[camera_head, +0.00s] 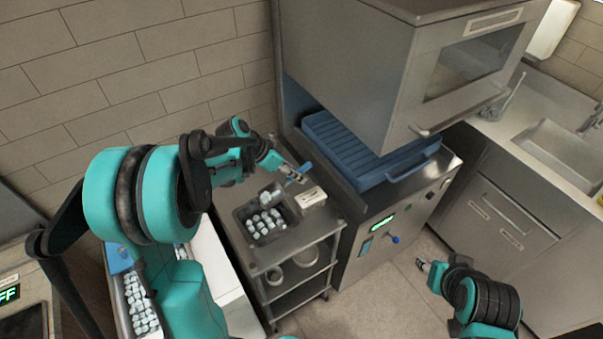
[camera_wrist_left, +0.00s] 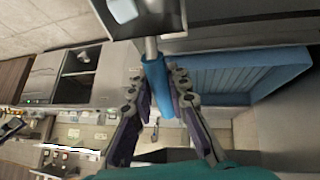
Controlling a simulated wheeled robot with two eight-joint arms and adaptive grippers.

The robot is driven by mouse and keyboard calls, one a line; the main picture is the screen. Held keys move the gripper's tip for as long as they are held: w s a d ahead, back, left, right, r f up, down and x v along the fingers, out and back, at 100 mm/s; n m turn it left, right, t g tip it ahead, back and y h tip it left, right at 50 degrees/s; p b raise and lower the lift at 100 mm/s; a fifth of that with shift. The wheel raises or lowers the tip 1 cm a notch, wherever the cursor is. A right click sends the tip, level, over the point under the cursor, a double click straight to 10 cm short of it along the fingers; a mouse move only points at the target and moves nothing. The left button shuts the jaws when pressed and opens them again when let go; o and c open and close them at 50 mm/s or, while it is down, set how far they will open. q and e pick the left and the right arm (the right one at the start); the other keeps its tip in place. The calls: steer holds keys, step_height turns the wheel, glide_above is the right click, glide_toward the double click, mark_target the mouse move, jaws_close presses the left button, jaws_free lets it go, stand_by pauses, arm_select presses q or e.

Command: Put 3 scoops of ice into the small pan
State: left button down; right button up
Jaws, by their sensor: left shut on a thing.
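My left gripper (camera_head: 290,172) is shut on the blue handle of a scoop (camera_head: 300,172), above the back of a metal cart. In the left wrist view the blue handle (camera_wrist_left: 158,88) sits between the fingers (camera_wrist_left: 158,110), and its metal head is cut off by the top edge. A pale ice cube (camera_wrist_left: 123,10) shows beside or in the scoop head; I cannot tell which. The small dark pan (camera_head: 243,213) stands on the cart and holds several ice cubes (camera_head: 264,221). An ice bin (camera_head: 118,290) with many cubes is at lower left, partly behind my left arm. My right gripper (camera_head: 428,267) is empty over the floor.
A small light container (camera_head: 311,197) stands beside the pan. A steel machine with a blue rack (camera_head: 350,150) and raised hood (camera_head: 400,70) stands right of the cart (camera_head: 300,238). Bowls (camera_head: 305,256) sit on its lower shelf. A sink (camera_head: 565,150) is at far right.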

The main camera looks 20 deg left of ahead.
arm_select(q)
steer(key=s+a+r+t+h, duration=0.1)
steer(key=a+r+t+h+b, duration=0.1)
steer(key=shift+s+r+t+h, duration=0.35)
steer(key=shift+r+t+h, duration=0.05)
steer(key=s+a+b, duration=0.1)
steer(key=s+r+t+h+b, duration=0.1)
steer(key=b, duration=0.1)
steer(key=shift+a+r+m+t+h, duration=0.15)
steer(key=shift+a+m+t+h, duration=0.15)
steer(key=shift+a+m, duration=0.1)
steer(key=shift+s+a+r+t+h+b, duration=0.4)
steer(key=shift+s+r+t+h+b, duration=0.1)
steer(key=shift+s+r+h+b, duration=0.25)
steer(key=shift+w+r, duration=0.1)
steer(key=shift+w, duration=0.05)
